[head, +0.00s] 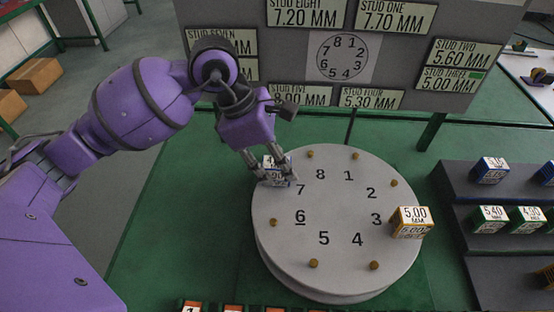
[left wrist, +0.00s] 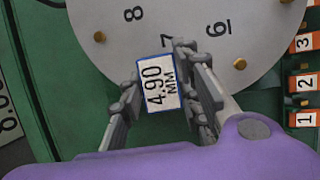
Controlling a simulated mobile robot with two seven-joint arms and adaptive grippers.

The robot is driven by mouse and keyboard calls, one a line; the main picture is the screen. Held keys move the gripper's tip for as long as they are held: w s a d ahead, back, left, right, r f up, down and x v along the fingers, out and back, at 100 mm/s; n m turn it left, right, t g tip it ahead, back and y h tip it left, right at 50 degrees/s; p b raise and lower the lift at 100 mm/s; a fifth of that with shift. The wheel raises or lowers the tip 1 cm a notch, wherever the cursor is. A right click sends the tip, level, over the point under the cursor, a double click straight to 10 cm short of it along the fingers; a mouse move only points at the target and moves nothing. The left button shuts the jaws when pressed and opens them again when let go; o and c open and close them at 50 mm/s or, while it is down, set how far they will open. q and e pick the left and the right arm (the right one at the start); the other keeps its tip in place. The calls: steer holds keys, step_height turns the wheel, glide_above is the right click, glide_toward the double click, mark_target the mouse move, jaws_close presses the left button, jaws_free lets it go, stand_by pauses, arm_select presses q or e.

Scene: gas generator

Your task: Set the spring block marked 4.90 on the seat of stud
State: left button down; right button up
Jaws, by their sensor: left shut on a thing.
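The spring block marked 4.90 (left wrist: 158,85), white on top with blue edges, is between the fingers of my left gripper (left wrist: 155,88), which is shut on it. In the head view the block (head: 277,170) is at the rim of the grey round plate (head: 335,260), beside the numeral 7, with my left gripper (head: 270,173) coming down on it from above. No stud shows at 7; the block and fingers cover that place. I cannot tell whether the block touches the plate. My right gripper is not in view.
An orange block marked 5.00 (head: 411,222) sits by numeral 3. Bare brass studs (head: 313,263) stand at other numerals. A dark stepped rack (head: 470,220) with blocks is at right. A sign board (head: 410,55) listing stud sizes stands behind; my arm hides part of its stud seven plate.

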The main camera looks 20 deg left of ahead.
arm_select(q)
steer(key=c, duration=1.3)
jaws_free()
steer(key=shift+r, duration=0.1)
steer(key=shift+r, duration=0.1)
steer(key=shift+r+p, duration=0.3)
steer(key=shift+r, duration=0.05)
steer(key=v, duration=1.2)
steer(key=shift+r, duration=0.15)
